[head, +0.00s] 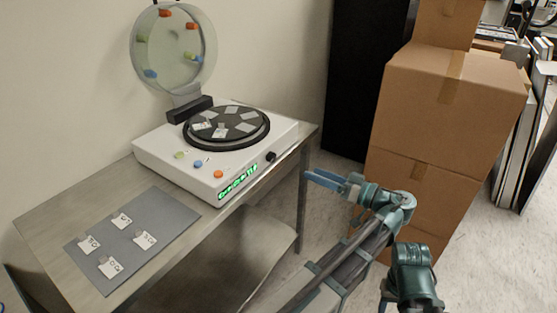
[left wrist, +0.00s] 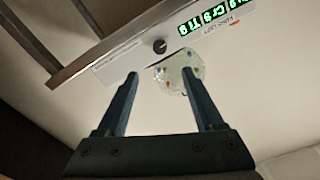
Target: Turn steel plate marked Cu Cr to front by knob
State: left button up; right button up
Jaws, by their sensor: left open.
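A white machine (head: 225,165) stands on a metal table with its round lid (head: 172,50) raised. A dark turntable (head: 228,127) on it carries several grey steel plates (head: 242,126); at least one at its left has a white tag too small to read. A small black knob (head: 271,156) is on the front face, right of the green display (head: 238,183). In the left wrist view the knob (left wrist: 159,46) lies beyond and between the fingertips. My left gripper (head: 310,176) is open, empty and apart from the knob; its fingers also show in the wrist view (left wrist: 160,75).
A grey mat (head: 130,275) with several tagged pieces lies on the table's front left. Orange, blue and green buttons (head: 218,174) line the machine's front top. Stacked cardboard boxes (head: 445,110) stand right, behind my arm. Space between gripper and knob is clear.

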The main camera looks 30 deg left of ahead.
aim_at(274, 158)
pick_arm(q)
jog(key=a, duration=0.8)
jog(key=w+a, duration=0.1)
jog(key=a, duration=0.4)
jog(key=shift+a, duration=0.1)
grip_shut()
